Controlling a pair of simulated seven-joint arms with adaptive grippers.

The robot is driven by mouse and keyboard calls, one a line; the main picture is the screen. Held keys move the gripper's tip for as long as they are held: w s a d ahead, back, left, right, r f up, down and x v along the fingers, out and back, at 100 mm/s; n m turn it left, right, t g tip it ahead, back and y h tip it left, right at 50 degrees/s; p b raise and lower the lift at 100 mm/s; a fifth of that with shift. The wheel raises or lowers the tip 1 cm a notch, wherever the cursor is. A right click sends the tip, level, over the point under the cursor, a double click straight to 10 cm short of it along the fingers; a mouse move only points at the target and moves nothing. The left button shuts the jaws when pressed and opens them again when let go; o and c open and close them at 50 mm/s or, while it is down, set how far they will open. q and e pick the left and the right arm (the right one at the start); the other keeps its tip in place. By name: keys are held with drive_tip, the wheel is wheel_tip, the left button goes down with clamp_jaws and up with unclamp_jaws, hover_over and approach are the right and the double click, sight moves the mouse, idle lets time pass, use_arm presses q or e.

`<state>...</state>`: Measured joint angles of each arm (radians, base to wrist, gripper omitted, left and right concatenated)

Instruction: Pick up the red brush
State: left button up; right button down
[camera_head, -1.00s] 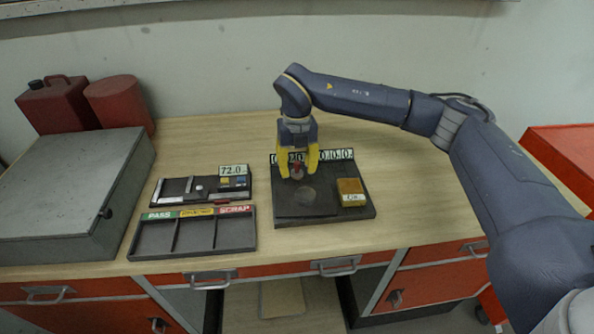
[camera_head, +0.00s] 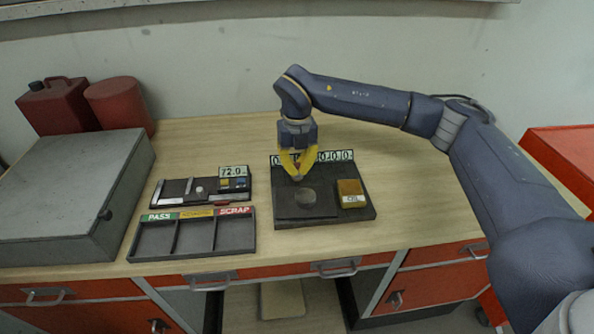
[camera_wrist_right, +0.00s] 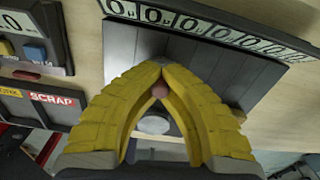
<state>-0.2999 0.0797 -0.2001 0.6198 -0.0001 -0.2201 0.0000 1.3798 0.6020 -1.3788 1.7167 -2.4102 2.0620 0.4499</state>
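My right gripper (camera_head: 298,173) has yellow fingers and points down over the dark base plate (camera_head: 330,210) at the table's middle. Its fingertips meet, as they also do in the right wrist view (camera_wrist_right: 160,68). A small reddish rounded piece, which I take for the red brush (camera_wrist_right: 159,90), shows between the fingers just behind the tips. The fingers hide most of it. In the head view a small grey tip shows below the fingers. I cannot tell whether it is clear of the plate. My left gripper is not in view.
A round grey disc (camera_head: 306,197) lies on the plate, with a yellow-brown block (camera_head: 351,193) to its right. A number strip (camera_head: 335,156) runs along its back edge. Left are a gauge tray (camera_head: 180,191), a sorting tray (camera_head: 192,249) and a grey case (camera_head: 70,200).

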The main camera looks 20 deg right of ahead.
sight(297, 164)
wheel_tip(297, 164, up, 20)
idle(0.7)
idle(0.7)
